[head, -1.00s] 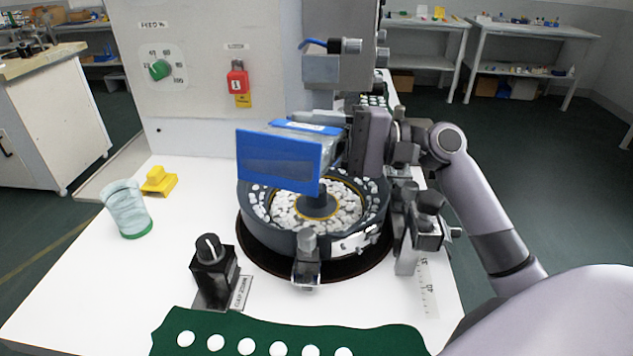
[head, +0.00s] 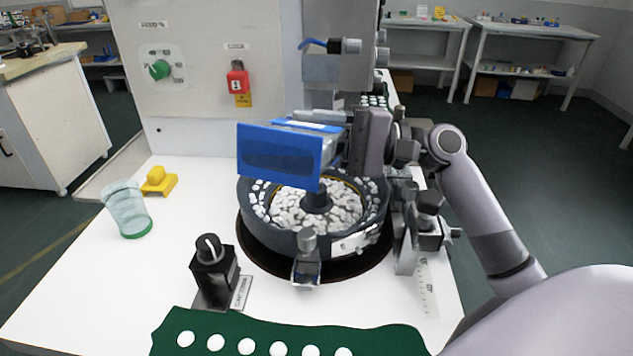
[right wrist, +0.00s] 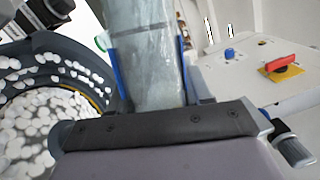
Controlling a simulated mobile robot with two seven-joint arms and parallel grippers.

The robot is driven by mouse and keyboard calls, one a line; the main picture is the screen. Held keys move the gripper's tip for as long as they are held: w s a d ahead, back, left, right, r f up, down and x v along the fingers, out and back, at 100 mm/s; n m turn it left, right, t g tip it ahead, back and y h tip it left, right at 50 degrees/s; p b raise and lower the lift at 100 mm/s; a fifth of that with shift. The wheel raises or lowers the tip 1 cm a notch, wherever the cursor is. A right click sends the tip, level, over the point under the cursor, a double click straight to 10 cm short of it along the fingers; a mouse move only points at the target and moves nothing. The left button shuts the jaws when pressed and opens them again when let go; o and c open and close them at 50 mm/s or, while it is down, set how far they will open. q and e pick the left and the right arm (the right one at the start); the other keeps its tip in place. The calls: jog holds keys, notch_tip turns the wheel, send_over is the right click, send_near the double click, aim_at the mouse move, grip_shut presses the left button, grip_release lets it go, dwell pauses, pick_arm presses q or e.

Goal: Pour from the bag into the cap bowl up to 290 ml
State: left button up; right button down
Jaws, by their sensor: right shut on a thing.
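The bag, blue and greyish translucent (head: 280,152), is held tilted over the cap bowl in the head view, its blue side facing left. In the right wrist view the bag (right wrist: 148,60) shows as a translucent body with blue edges. My right gripper (head: 345,145) is shut on the bag. The cap bowl (head: 265,232) is a dark round bowl with many white caps in its middle and around its rim track. Its caps also show at the left of the right wrist view. The bag hides the back left part of the bowl. My left gripper is not in view.
A black knob post (head: 212,270) stands in front. A green strip with white dots (head: 290,338) lies at the front edge.

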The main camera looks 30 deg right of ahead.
jog(key=shift+r+m, duration=0.3)
jog(key=shift+m, duration=0.1)
dwell(1.3)
